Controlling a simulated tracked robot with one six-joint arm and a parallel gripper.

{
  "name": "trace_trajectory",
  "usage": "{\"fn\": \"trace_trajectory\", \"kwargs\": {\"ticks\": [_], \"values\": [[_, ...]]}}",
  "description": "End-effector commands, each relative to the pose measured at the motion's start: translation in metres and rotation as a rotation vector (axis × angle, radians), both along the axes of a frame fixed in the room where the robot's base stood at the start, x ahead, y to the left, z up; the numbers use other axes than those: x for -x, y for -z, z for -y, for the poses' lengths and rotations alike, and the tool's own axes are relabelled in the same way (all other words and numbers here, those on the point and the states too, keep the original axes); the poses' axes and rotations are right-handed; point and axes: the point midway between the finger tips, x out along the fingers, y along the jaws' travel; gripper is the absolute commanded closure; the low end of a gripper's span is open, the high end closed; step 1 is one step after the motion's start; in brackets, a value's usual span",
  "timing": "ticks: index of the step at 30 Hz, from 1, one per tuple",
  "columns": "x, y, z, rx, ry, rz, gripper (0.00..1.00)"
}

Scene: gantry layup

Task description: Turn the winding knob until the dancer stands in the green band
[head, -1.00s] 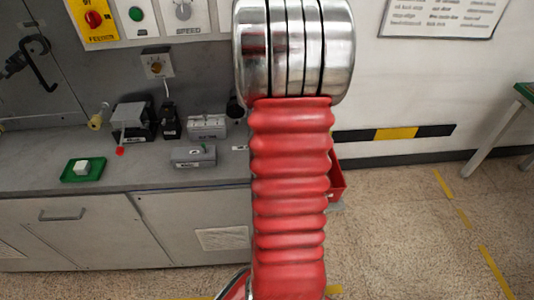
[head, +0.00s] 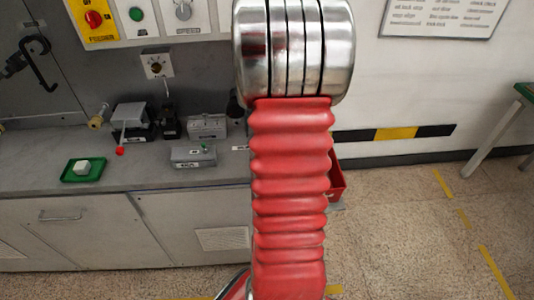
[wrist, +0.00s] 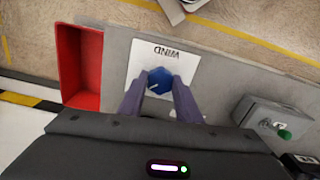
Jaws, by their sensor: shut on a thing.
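The winding knob (wrist: 159,80) is blue with a pale pointer line. It sits on a white plate (wrist: 140,68) marked WIND, which reads upside down in the wrist view. My gripper (wrist: 158,92) has its two fingers on either side of the knob and is shut on it. The pointer line slants toward the lower left. In the head view my arm hides the knob and the gripper. I cannot make out the dancer or a green band in either view.
A red bin (wrist: 82,65) stands beside the bench edge. A grey box with a green button (wrist: 284,134) is at the right of the wrist view. Along the bench in the head view are a green tray (head: 68,177) with a white block (head: 83,168) and several small devices.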

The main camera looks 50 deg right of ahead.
Motion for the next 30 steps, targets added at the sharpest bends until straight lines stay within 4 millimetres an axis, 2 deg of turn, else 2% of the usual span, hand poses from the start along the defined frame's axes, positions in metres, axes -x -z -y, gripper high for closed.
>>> {"fn": "trace_trajectory", "kwargs": {"ticks": [15, 22, 30], "values": [[0.0007, 0.0008, 0.0002, 0.000, 0.421, -0.002, 0.92], [0.0009, 0.0009, 0.0004, 0.000, 0.505, -0.002, 0.92], [0.0011, 0.0009, 0.0006, 0.000, 0.525, -0.002, 0.92]]}}
